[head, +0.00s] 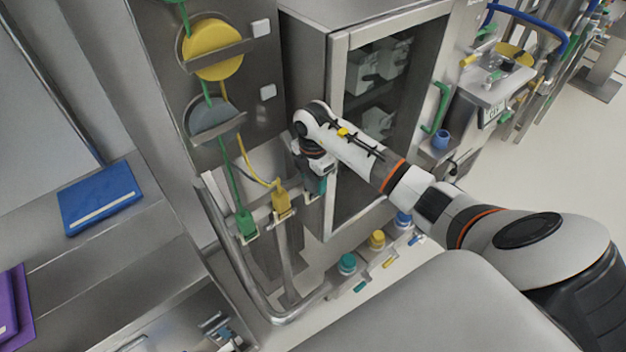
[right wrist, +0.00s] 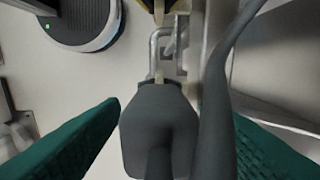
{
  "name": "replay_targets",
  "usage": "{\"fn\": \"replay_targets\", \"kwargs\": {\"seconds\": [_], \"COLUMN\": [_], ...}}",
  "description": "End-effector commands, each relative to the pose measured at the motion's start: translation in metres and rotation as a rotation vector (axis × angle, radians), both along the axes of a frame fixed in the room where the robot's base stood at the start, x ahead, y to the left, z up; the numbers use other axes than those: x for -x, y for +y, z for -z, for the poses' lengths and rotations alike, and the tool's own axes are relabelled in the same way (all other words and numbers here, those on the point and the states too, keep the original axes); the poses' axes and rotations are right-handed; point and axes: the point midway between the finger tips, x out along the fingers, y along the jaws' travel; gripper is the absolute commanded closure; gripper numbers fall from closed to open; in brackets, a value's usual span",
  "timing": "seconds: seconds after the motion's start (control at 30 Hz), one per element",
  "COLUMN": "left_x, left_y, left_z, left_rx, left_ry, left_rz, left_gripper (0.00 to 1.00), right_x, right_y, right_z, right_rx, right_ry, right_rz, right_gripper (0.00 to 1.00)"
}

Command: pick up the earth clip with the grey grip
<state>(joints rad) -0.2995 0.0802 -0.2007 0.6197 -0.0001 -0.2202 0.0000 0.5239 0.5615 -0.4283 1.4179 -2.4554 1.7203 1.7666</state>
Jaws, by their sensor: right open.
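The earth clip with the grey grip (right wrist: 158,125) shows large in the right wrist view, its grip between my fingers and its pale tip near a metal bracket. Its grey cable runs up beside it on the right. My right gripper (right wrist: 175,112) is open, one teal finger on each side of the grip, with gaps visible. In the head view my right gripper (head: 317,182) is at the rail, right of the yellow-grip clip (head: 281,199) and the green-grip clip (head: 245,222). It hides the grey clip there. My left gripper is not in view.
A yellow reel (head: 208,50) and a grey reel (head: 214,121) hang on the steel panel above the clips. A glass-doored cabinet (head: 350,110) stands close behind my right gripper. A bent steel rail (head: 238,270) runs below. Blue (head: 100,198) and purple (head: 14,310) folders lie left.

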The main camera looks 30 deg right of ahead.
Motion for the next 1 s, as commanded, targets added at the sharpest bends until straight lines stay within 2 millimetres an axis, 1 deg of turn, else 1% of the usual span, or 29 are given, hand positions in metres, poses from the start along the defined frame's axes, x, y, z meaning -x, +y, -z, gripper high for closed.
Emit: {"fn": "replay_targets", "kwargs": {"seconds": [0.1, 0.33, 0.67, 0.7, 0.9, 1.0], "left_x": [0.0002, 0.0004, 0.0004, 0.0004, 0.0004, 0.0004], "left_y": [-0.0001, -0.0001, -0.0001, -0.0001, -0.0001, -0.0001], "left_z": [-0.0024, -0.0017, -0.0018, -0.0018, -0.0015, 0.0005], "left_rx": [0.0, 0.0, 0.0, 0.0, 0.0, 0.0], "left_ry": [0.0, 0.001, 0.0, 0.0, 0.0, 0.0], "left_rz": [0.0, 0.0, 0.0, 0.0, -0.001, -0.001], "left_gripper": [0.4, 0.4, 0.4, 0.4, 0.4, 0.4], "right_x": [0.0004, 0.0001, 0.0001, -0.0001, -0.0003, -0.0008], "right_y": [0.0006, 0.0002, 0.0001, 0.0001, -0.0001, -0.0005], "right_z": [0.009, 0.0105, 0.0101, 0.0097, 0.0087, 0.0014], "right_rx": [-0.002, 0.0, 0.0, 0.0, 0.0, 0.001], "right_ry": [0.0, -0.001, -0.001, -0.002, -0.003, -0.004], "right_rz": [-0.001, -0.001, -0.001, -0.001, -0.001, 0.0], "right_gripper": [0.44, 0.44, 0.98, 1.0, 1.0, 1.0]}}
